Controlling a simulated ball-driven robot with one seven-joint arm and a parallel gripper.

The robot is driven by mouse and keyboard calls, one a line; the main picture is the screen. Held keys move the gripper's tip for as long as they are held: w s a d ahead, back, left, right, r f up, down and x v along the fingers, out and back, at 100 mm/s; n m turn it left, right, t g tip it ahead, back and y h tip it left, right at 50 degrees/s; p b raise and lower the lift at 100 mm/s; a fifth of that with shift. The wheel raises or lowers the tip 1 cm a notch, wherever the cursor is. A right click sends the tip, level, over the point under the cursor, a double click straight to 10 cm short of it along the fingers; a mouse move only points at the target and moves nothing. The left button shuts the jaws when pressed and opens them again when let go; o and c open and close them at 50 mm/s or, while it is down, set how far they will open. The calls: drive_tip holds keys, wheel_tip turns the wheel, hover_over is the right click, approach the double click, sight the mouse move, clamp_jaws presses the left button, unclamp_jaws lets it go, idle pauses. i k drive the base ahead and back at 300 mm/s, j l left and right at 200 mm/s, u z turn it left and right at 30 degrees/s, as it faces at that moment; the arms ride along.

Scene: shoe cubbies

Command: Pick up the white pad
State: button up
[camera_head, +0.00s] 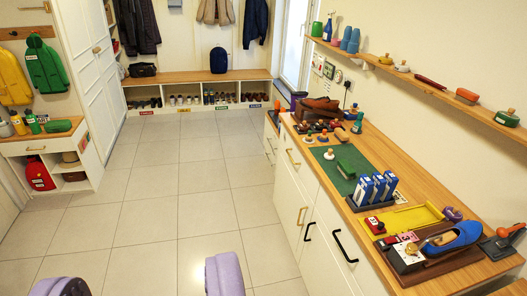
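Several small whitish pads with knobs are in view, and I cannot tell for sure which is the white pad. One pale pad (329,155) sits on the green mat (334,171) on the right-hand counter. Another pale pad (308,140) sits just behind it, near the mat's far edge. A pale pad with an orange knob (402,67) stands on the wall shelf above. My gripper (148,276) shows as two purple fingertips at the bottom edge, wide apart with only floor between them. It is far from the pads.
Drawers with handles face the floor. A cubby bench (190,77) stands at the back. The tiled floor (170,190) is clear.

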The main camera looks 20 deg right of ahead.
sight(328, 156)
drive_tip(key=i, duration=2.05)
drive_tip(key=i+z, duration=0.25)
drive_tip(key=i, duration=0.25)
drive_tip(key=i+j+z, duration=0.15)
drive_tip(key=i+z, duration=0.15)
drive_tip(key=i, duration=0.2)
drive_tip(key=i+l+z, duration=0.15)
drive_tip(key=i+z, duration=0.65)
